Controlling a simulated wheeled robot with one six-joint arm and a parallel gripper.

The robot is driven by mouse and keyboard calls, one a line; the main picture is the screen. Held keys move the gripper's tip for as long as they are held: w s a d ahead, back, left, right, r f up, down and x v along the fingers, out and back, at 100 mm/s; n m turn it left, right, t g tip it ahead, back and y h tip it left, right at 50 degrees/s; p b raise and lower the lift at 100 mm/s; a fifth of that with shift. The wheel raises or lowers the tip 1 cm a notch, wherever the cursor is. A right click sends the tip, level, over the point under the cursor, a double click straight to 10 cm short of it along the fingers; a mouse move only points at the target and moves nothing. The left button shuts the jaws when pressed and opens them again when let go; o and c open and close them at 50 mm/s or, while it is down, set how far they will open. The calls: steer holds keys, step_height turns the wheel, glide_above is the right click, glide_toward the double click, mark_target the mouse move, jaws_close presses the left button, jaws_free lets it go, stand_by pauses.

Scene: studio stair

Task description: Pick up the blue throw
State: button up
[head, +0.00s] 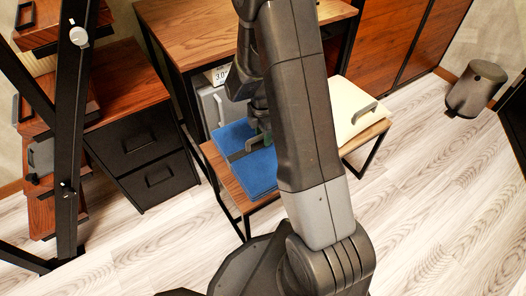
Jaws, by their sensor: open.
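The blue throw (255,173) lies folded on the left part of a low wooden bench (222,176), with a dark band across it. My gripper (262,138) is over the throw's right part, pointing down. My arm hides much of the gripper and the throw's right edge. The gripper is open. I cannot tell whether its fingers touch the cloth.
A cream folded item (345,108) with a grey handle lies on the bench's right part. A black drawer unit (146,165) stands to the left, a wooden desk (190,35) behind. A dark bin (474,90) stands at the far right. The floor at right is clear.

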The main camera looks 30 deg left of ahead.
steer(key=shift+f, duration=0.55)
jaws_close()
steer(key=shift+r, duration=0.1)
stand_by(0.9)
